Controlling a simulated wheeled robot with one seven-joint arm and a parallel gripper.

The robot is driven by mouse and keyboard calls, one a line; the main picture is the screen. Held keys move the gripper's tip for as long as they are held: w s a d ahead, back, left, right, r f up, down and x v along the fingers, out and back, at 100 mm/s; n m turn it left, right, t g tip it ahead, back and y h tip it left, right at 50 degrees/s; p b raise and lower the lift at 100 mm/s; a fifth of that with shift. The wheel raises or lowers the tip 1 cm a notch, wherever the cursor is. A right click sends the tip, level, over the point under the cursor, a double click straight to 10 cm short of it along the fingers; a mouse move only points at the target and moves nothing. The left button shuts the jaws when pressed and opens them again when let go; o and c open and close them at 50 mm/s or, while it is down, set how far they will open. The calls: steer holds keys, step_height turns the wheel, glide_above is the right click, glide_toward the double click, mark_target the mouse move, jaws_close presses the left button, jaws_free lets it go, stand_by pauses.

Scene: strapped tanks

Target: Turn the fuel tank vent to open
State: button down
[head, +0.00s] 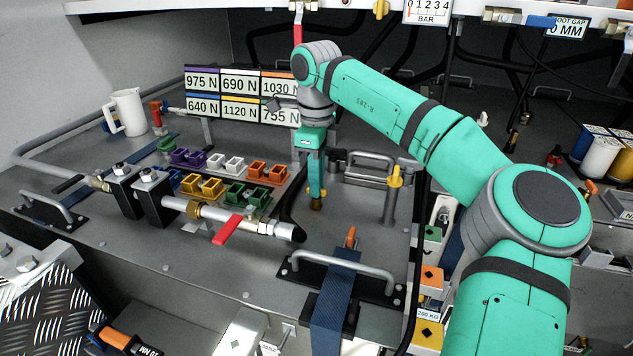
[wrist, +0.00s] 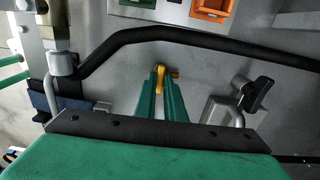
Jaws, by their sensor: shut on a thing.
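My gripper (head: 316,192) points down over the grey tank top, beside a black hose. In the wrist view its two green fingers (wrist: 160,98) close on a small yellow handle (wrist: 160,72) with a brown stub on its right. In the head view only a small brownish part (head: 317,205) of this fitting shows below the fingertips. No label reading vent is legible, so I cannot tell its marked position. A second yellow handle (head: 396,177) sits on a grey post to the right, apart from my gripper.
A red-handled valve (head: 226,230) and pipe lie left of my gripper. Coloured trays (head: 203,187) and newton-marked signs (head: 240,83) stand behind. A grey grab rail (head: 345,265) with a blue strap (head: 333,295) is in front. The black hose (wrist: 190,36) arches close past the fingers.

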steer(key=shift+s, duration=0.1)
steer(key=c, duration=1.8)
jaws_free()
steer(key=shift+c, duration=0.2)
steer(key=shift+d, duration=0.1)
step_height(320, 180, up, 11)
steer(key=shift+f, duration=0.15)
